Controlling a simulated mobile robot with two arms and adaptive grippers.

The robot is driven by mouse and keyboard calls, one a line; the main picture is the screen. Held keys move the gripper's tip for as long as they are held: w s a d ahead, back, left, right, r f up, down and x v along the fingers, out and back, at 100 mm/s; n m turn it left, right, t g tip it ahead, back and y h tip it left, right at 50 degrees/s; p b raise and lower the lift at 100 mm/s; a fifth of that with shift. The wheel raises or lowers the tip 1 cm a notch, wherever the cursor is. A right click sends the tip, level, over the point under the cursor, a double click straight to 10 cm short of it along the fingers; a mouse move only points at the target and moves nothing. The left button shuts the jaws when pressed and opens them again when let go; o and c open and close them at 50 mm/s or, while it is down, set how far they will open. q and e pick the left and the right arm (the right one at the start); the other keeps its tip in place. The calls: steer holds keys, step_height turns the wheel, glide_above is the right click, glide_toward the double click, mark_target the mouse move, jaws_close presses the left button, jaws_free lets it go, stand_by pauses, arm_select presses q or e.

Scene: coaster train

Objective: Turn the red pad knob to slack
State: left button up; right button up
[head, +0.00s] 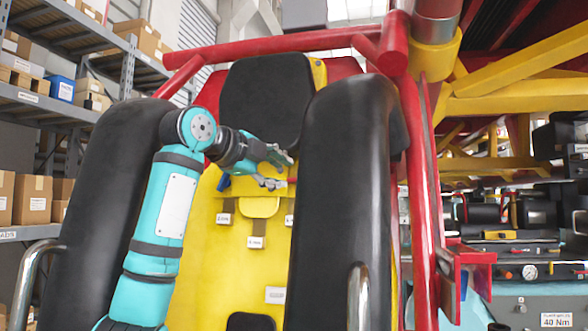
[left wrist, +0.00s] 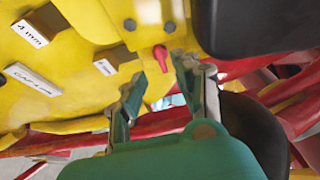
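The red pad knob (left wrist: 161,56) shows in the left wrist view as a small red lever on the yellow panel. It lies just beyond and between my left gripper's fingertips (left wrist: 158,72), with no clear contact. The gripper is open and nothing shows between its fingers. In the head view my left gripper (head: 282,172) is in front of the yellow seat back (head: 210,270), its fingers apart and pointing right. A bit of red shows by the fingertips there, but I cannot tell whether it is the knob. My right gripper is in neither view.
Black padded restraints (head: 345,190) stand on both sides of the arm, with a black headrest (head: 265,100) above. Tagged blocks (head: 257,242) hang below the gripper. A red frame post (head: 420,200) rises at right. In the wrist view a black pad (left wrist: 255,25) is close to the right finger.

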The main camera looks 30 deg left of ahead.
arm_select(q)
steer(key=p+x, duration=0.1)
steer(key=x, duration=0.3)
steer(key=shift+w+r+p, duration=0.1)
steer(key=shift+w+p, duration=0.1)
steer(key=shift+p, duration=0.15)
steer(key=shift+w+d+f, duration=0.15)
steer(key=shift+w+f, duration=0.15)
steer(key=shift+w, duration=0.35)
steer(key=shift+c, duration=0.4)
jaws_close()
